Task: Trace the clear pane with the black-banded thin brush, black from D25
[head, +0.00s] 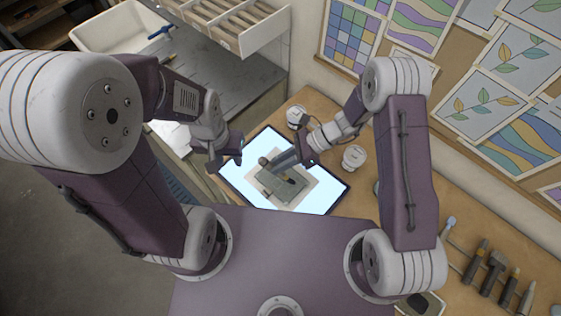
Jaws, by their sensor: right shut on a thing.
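A lit light table (236,176) stands ahead of my base on the wooden bench. On it lies a pale sheet with a grey pane (270,187) near the middle; a small dark mark or object shows on the pane. My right gripper (285,160) reaches in from the right over the light table, low above the pane's upper edge. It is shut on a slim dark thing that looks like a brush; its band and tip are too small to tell. My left gripper (227,153) hangs at the light table's left edge; its jaw gap is unclear. No D25 label is readable.
White-lidded jars stand behind the light table (297,115) and to its right (354,157). Several brushes or tools (476,262) lie in a row at the lower right. A grey counter with a sink and a tray rack (235,25) lies at the back left.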

